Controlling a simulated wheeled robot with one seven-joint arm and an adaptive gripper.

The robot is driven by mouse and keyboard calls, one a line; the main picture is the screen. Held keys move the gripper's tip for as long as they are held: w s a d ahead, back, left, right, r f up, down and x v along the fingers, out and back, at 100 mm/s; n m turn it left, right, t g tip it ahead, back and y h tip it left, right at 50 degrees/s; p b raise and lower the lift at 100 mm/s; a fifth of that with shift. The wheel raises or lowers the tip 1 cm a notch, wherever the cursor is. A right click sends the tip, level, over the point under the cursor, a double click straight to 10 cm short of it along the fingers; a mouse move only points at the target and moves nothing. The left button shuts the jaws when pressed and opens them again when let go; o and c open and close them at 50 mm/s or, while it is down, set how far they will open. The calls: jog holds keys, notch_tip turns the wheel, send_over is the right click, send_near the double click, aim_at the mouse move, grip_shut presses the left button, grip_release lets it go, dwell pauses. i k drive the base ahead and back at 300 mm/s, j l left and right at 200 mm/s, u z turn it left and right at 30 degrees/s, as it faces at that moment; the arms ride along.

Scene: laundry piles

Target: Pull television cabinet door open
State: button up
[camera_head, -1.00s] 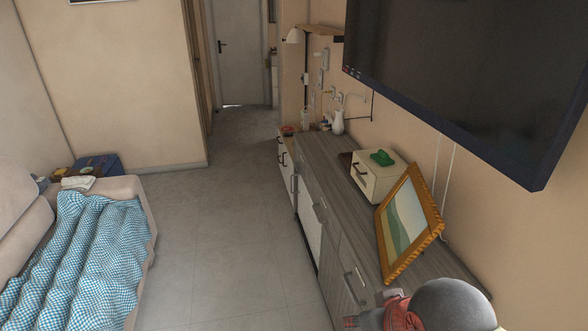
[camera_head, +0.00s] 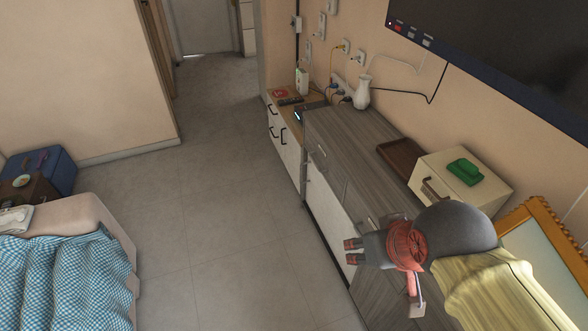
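The television cabinet (camera_head: 345,150) is long and low, with a grey wood-grain top, and runs along the right wall under the television. Its front has grey panels and a white panel (camera_head: 326,205), with metal bar handles; one handle (camera_head: 318,149) shows near the far end. The fronts in view look closed. My gripper (camera_head: 349,251) is in front of the near part of the cabinet, pointing left. Its two fingers show apart with a small gap and nothing between them. My arm hides part of the cabinet's front and top.
A cream box (camera_head: 460,185) with a green object (camera_head: 465,171) on it, a brown tray (camera_head: 405,160) and a white jug (camera_head: 361,93) are on the cabinet. A framed picture (camera_head: 545,250) leans at right. The floor (camera_head: 220,190) is clear.

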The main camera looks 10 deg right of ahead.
aim_at(293, 152)
jog(key=i+j, duration=0.2)
jog(key=i, duration=0.15)
jog(key=i+j, duration=0.15)
jog(key=i, duration=0.15)
jog(key=i+j, duration=0.25)
jog(key=i, duration=0.4)
jog(key=i+j+u, duration=0.15)
jog(key=i, duration=0.5)
jog(key=i+j, duration=0.25)
jog(key=i, duration=0.45)
jog(key=i+j+u, duration=0.1)
jog(key=i, duration=0.55)
